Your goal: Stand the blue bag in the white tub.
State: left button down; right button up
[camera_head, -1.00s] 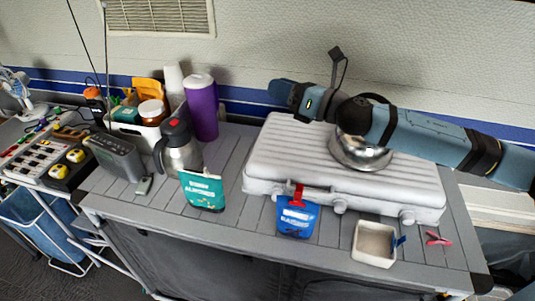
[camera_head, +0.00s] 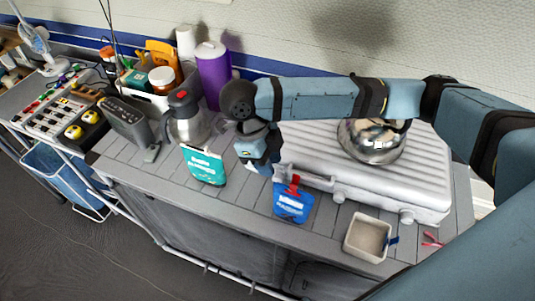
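The blue bag (camera_head: 291,208) stands upright near the front of the grey slatted table, with a red clip (camera_head: 293,184) at its top. The small white tub (camera_head: 362,254) is to its right, near the table's front edge. No bag is in it. My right gripper (camera_head: 263,169) points down, just behind and left of the blue bag and apart from it in the picture. Its fingers are small and partly hidden, so I cannot tell how far they are parted. My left gripper is not in view.
A teal bag (camera_head: 204,166) stands left of the gripper, with a steel jug (camera_head: 187,121) behind it. A closed silver stove case (camera_head: 400,177) with a shiny metal bowl (camera_head: 372,142) lies behind the blue bag. A red clip (camera_head: 432,240) lies right of the tub.

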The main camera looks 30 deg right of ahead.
aim_at(278, 183)
jog(key=b+x, duration=0.4)
jog(key=x, duration=0.1)
jog(key=shift+w+a+f+b, duration=0.1)
jog(key=shift+w+f+b, duration=0.05)
jog(key=shift+b, duration=0.25)
jog(key=shift+x, duration=1.35)
grip_shut()
jog(key=shift+o, duration=1.1)
grip_release()
